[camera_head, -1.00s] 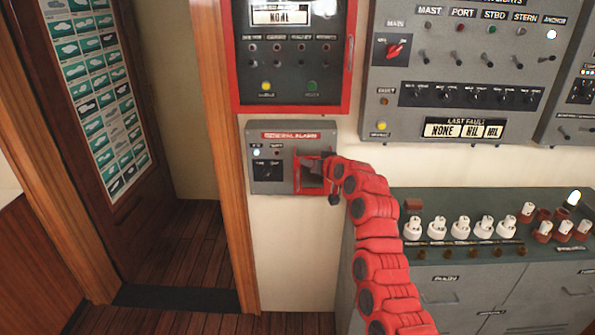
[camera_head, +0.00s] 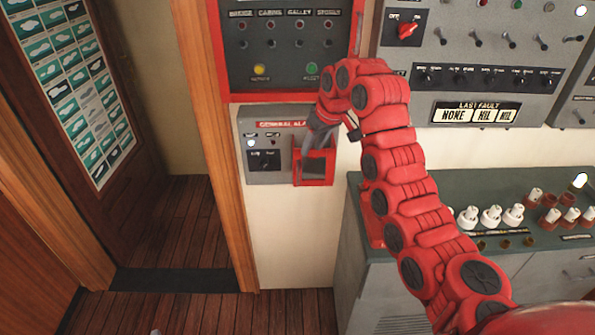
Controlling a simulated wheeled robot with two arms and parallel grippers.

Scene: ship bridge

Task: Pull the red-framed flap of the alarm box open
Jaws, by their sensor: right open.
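The grey alarm box (camera_head: 264,178) is on the pale wall beside the wooden door frame, below a red-framed panel. Its red-framed flap (camera_head: 314,183) is at the box's lower right and has a dark pane. I cannot tell whether the flap stands ajar. My right gripper (camera_head: 312,143) is open, with its grey fingers pointing down at the flap's upper edge. They overlap the flap in the picture, and contact is unclear. The gripper and wrist hide the upper right of the box. My left gripper is not in view.
The red-framed panel (camera_head: 290,97) is close above the box. A grey switch panel (camera_head: 400,100) hangs to the right. A green-topped console (camera_head: 450,190) stands below my right arm. The wall under the box is bare, and the doorway is at left.

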